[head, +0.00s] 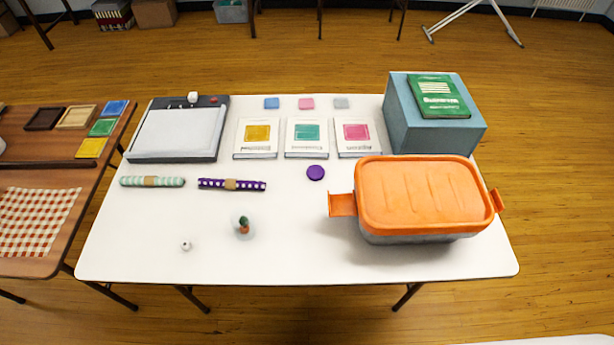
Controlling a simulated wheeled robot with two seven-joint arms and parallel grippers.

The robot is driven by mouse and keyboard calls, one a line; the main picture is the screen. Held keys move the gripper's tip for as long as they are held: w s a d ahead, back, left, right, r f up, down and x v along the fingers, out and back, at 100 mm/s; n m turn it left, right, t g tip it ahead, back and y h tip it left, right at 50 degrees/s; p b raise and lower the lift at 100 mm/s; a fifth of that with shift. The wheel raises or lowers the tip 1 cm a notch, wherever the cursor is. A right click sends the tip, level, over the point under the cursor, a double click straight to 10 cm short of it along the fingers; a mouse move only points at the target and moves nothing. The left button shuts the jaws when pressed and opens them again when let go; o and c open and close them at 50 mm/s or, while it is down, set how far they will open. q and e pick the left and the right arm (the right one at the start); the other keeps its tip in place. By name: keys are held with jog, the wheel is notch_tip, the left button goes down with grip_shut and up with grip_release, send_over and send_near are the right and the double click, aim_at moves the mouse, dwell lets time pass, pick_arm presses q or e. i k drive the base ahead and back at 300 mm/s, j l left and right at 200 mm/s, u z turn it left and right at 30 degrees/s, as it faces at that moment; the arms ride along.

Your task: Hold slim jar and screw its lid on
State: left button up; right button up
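A small clear jar (243,227) with something green and orange-red inside stands on the white table (300,262), left of the middle and toward the front. I see it from steeply above, and I see no lid on it. A round purple lid (316,173) lies flat on the table, behind and to the right of the jar and apart from it. Neither of my grippers shows in the head view.
A large orange-lidded box (428,195) fills the table's right side, its left latch (342,204) sticking out. A tiny white ball (186,245) lies left of the jar. Two rolls, purple (210,184) and green-striped (135,182), lie behind. The table's front middle is clear.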

aim_at(244, 232)
jog(key=l+u, duration=0.1)
jog(key=u, duration=0.55)
jog(key=k+l+u, duration=0.2)
jog(key=k+u, duration=0.25)
jog(key=k+l+u, duration=0.1)
jog(key=k+u, duration=0.35)
jog(key=k, duration=0.6)
